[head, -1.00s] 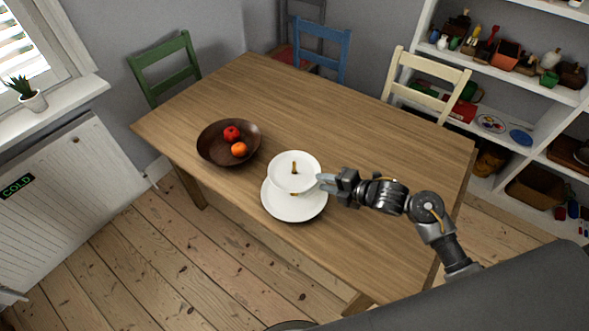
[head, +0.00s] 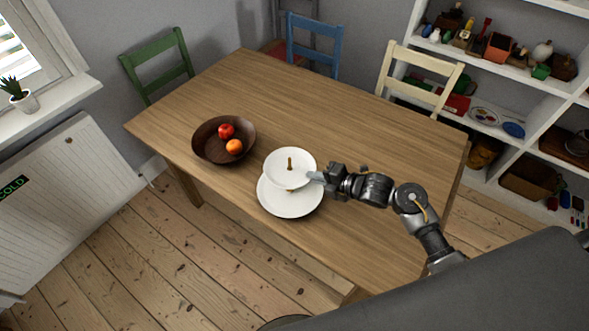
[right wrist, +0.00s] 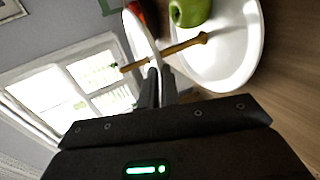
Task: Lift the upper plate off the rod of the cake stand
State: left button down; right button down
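The cake stand is near the table's front edge in the head view. Its white upper plate (head: 278,170) sits level on the rod (head: 290,161), above the larger white lower plate (head: 291,207). The rod's brown top sticks up through the middle of the upper plate. My right gripper (head: 312,177) comes in from the right, its fingers shut on the upper plate's right rim. In the right wrist view, the upper plate (right wrist: 141,35) shows nearly edge-on, its rim between the close fingers (right wrist: 159,76). The rod (right wrist: 165,52) and lower plate (right wrist: 232,62) also show there. My left gripper is out of view.
A dark bowl (head: 209,154) with a red fruit (head: 226,131) and an orange-looking fruit (head: 234,147) stands left of the stand. The wooden table (head: 350,135) is clear behind and right. Green, blue and cream chairs stand around it.

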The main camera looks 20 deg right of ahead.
notch_tip(320, 180, up, 10)
jog(key=shift+b, duration=0.4)
dwell(0.5)
